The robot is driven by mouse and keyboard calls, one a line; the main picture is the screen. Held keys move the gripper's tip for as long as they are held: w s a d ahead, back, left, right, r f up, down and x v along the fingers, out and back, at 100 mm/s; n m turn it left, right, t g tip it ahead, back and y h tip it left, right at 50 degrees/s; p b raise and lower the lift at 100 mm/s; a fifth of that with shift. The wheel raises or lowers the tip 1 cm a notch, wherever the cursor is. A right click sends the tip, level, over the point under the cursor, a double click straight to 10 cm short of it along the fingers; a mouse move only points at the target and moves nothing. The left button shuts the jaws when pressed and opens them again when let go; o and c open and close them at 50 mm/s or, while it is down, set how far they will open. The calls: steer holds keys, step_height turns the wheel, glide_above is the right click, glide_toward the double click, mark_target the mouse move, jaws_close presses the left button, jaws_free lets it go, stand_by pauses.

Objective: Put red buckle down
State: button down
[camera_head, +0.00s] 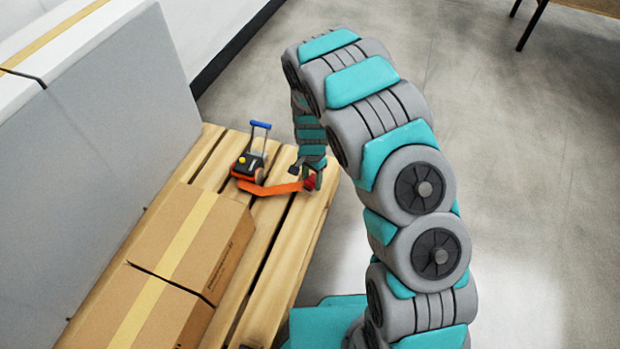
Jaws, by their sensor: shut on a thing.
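My gripper (306,176) is at the end of my grey and teal arm, low over the right part of the wooden pallet. It is shut on the small red buckle (311,183), which is partly hidden by the fingers. An orange strap (270,188) runs from the buckle leftward to a small black device with a blue handle (258,150). I cannot tell whether the buckle touches the pallet.
The device stands on the slatted wooden pallet (283,235). Cardboard boxes (215,250) with tan tape lie at the front left of it. A large grey-white box (100,130) stands along the left.

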mark_target(310, 179)
steer(key=shift+w+a+f, duration=0.1)
steer(key=shift+w, duration=0.65)
steer(key=shift+w+a+f, duration=0.1)
steer(key=shift+w, duration=0.6)
steer(key=shift+f, duration=1.7)
steer(key=shift+f, duration=0.1)
steer(key=shift+c, duration=1.7)
jaws_free()
